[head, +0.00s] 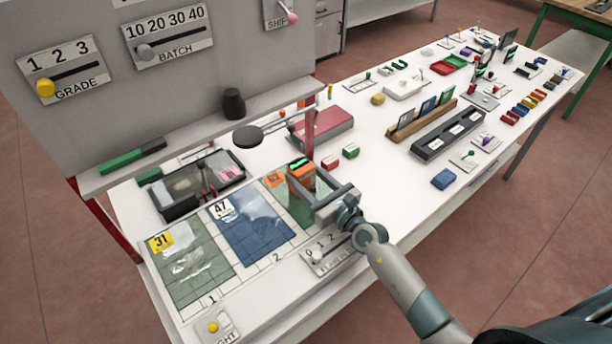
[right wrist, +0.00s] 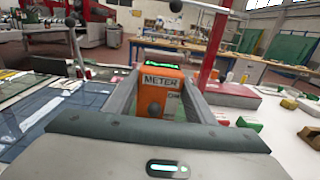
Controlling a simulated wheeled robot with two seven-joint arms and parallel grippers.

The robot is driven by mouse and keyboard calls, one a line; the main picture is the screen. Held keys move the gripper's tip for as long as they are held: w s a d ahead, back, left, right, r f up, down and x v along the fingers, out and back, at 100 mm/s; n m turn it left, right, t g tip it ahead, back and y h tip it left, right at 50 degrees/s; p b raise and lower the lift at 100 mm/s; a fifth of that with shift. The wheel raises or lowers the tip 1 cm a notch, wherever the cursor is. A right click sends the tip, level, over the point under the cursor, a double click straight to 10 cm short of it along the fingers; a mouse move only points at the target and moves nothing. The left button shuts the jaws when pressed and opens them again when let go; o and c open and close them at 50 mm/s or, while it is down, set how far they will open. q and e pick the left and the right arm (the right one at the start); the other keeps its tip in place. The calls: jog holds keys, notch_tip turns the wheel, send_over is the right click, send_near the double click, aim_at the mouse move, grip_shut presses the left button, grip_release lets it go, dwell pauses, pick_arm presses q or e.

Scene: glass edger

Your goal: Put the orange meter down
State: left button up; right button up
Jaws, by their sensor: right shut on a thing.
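The orange meter (head: 301,173) has a dark top with a green display and stands over the green pane area marked 62 on the long white table. In the right wrist view the meter (right wrist: 160,90) sits between the two fingers, with its METER label facing me. My right gripper (head: 310,182) is shut on the meter. I cannot tell whether the meter's base touches the surface below. My left gripper is not in view.
A green pane (head: 190,265) tagged 31 and a blue pane (head: 250,228) tagged 47 lie to the left. A black tray (head: 165,205) is behind them. A red box (head: 322,124) and small red and green blocks (head: 350,151) stand close by. A slider plate (head: 328,254) lies in front.

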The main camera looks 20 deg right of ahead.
jog(key=shift+f, duration=0.15)
jog(key=o, duration=1.3)
jog(key=shift+f+b, duration=0.1)
jog(key=shift+b, duration=0.25)
jog(key=b+v, duration=0.1)
jog(key=v, duration=0.4)
jog(key=b+v, duration=0.2)
jog(key=v, duration=0.3)
jog(key=r+b+v, duration=0.1)
jog(key=b+v, duration=0.1)
jog(key=v, duration=0.4)
jog(key=shift+s+a, duration=0.2)
jog(key=shift+s+d+r, duration=0.1)
jog(key=shift+s+d, duration=0.1)
jog(key=shift+s, duration=0.4)
